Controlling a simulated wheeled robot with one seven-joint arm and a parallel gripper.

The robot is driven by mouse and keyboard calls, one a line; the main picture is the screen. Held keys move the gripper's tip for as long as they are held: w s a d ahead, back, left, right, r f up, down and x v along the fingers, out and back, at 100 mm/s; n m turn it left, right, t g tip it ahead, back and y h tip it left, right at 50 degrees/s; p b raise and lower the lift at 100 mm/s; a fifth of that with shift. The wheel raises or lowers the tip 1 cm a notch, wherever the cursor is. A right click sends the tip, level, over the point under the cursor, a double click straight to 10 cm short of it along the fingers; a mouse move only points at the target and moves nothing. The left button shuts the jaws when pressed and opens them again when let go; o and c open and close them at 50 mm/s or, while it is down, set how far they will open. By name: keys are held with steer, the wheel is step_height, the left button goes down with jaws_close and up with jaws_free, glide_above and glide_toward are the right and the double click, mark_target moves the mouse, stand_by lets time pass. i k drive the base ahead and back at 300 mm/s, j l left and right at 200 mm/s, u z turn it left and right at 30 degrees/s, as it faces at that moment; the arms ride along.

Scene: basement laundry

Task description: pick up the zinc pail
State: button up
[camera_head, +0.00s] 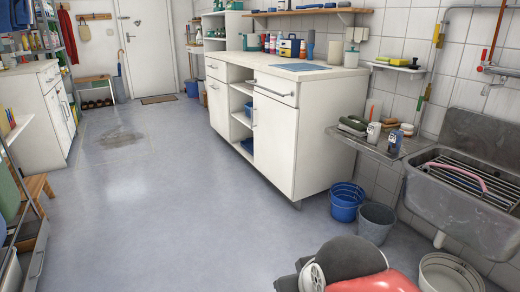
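The zinc pail (376,223) is a plain grey, open-topped bucket. It stands upright on the floor right of centre, below the metal drain shelf and left of the sink. A blue bucket (346,202) stands close to its left, slightly farther back. The pail's rim and front wall show, and I see nothing in it. My gripper is not in view, so I cannot tell its state or its distance from the pail.
A rounded dark grey and red object (350,262) fills the bottom edge in front of the pail. A pale tub (448,274) stands to the right, under the stone sink (478,195). The white cabinet (275,145) stands behind. Open floor (170,210) lies left.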

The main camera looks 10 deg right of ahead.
mark_target(376, 220)
steer(key=i+j, duration=0.1)
steer(key=i, duration=0.5)
steer(key=i+j, duration=0.1)
steer(key=i, duration=0.5)
steer(key=i+z, duration=0.25)
steer(key=z, duration=0.25)
steer(key=i+j+z, duration=0.2)
steer(key=z, duration=0.25)
steer(key=i+j+z, duration=0.25)
steer(key=z, duration=0.25)
steer(key=i+j+z, duration=0.2)
steer(key=z, duration=0.3)
steer(key=i+j+z, duration=0.2)
steer(key=z, duration=0.25)
steer(key=i+j+z, duration=0.15)
steer(key=z, duration=0.25)
steer(key=i+j+z, duration=0.1)
steer(key=j+z, duration=0.35)
steer(key=i+j+z, duration=0.1)
steer(key=j+z, duration=0.2)
steer(key=z, duration=0.15)
steer(key=j+z, duration=0.4)
steer(key=l, duration=0.05)
